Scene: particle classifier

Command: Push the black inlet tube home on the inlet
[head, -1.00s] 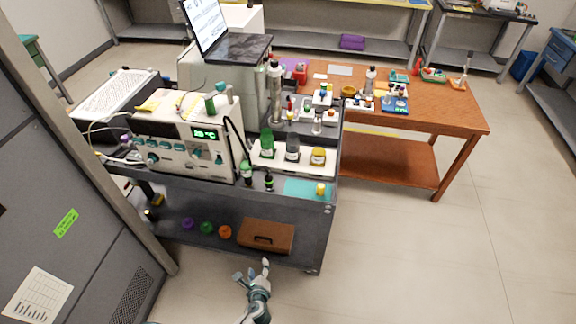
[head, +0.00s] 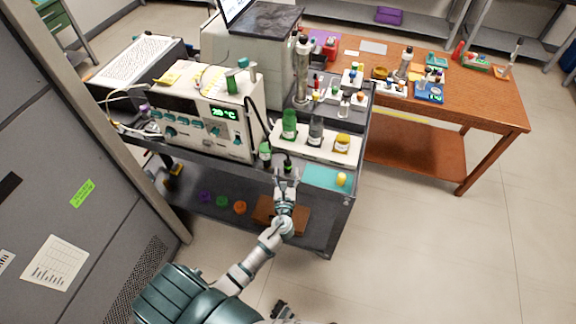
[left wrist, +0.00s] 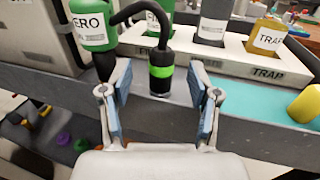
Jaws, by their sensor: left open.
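The black tube is a thin bent hose (left wrist: 133,12) that arches over in the left wrist view. It meets a black cylinder with a bright green band (left wrist: 161,72) standing upright on the cart's front ledge; the cylinder also shows in the head view (head: 288,166). I cannot tell whether the hose is fully seated on it. My left gripper (head: 286,178) is open, its fingers on either side of the cylinder in the left wrist view (left wrist: 160,88), with visible gaps. No clearly recognisable right gripper is in view. The inlet itself I cannot make out.
A green-and-black ZERO bottle (left wrist: 92,25) stands close left of the cylinder. A white rack (left wrist: 235,55) with labelled bottles stands behind. A yellow piece (left wrist: 306,104) on a teal mat (head: 322,178) is to the right. The instrument (head: 205,115) with a green display stands left.

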